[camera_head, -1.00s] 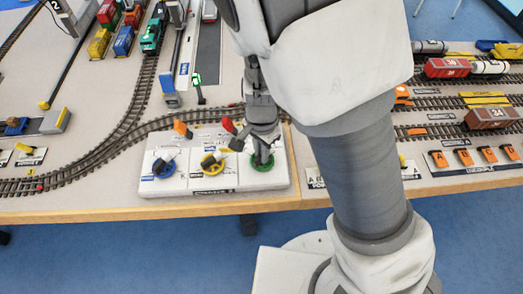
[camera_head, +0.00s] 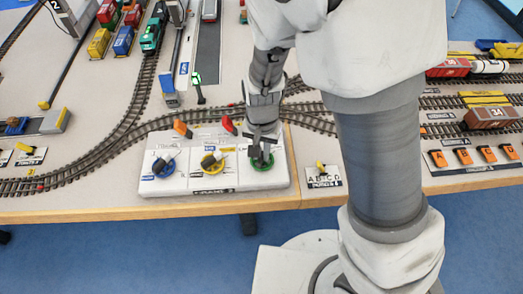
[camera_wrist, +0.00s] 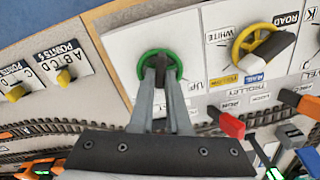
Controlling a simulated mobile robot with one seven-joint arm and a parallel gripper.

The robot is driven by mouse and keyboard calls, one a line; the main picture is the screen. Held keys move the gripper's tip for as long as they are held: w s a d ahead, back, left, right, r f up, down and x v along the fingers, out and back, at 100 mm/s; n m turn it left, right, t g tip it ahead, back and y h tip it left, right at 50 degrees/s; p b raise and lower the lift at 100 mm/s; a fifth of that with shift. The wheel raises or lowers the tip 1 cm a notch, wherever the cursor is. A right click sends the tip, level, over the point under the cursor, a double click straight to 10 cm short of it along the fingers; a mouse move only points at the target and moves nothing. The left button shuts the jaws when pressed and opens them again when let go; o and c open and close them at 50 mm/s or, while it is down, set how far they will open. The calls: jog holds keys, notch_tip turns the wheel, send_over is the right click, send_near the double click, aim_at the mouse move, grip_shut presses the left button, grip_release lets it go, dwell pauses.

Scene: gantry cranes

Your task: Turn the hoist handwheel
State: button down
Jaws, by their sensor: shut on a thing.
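The hoist handwheel, a green wheel (camera_head: 262,167), sits at the right end of the white control panel (camera_head: 225,185). It also shows in the wrist view (camera_wrist: 174,57), with an "UP" label beside it. My gripper (camera_head: 260,152) comes down over this wheel from above. In the wrist view my gripper (camera_wrist: 160,66) has both fingers together at the wheel's middle, shut on its handle. The fingers hide most of the handle and part of the rim, so the wheel's angle is hard to tell.
A yellow handwheel (camera_head: 211,163) and a blue handwheel (camera_head: 163,168) stand to the left on the same panel. An orange lever (camera_head: 181,128) and a red lever (camera_head: 228,124) stand behind them. Model tracks run behind the panel. The table's wooden edge is in front.

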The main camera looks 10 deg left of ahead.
aim_at(262, 155)
jog(key=shift+n, duration=2.1)
jog(key=c, duration=0.9)
grip_release()
jog(key=shift+r, duration=0.15)
notch_tip(262, 155, up, 17)
jog(key=p, duration=0.2)
jog(key=shift+r+p, duration=0.1)
jog(key=shift+p, duration=0.25)
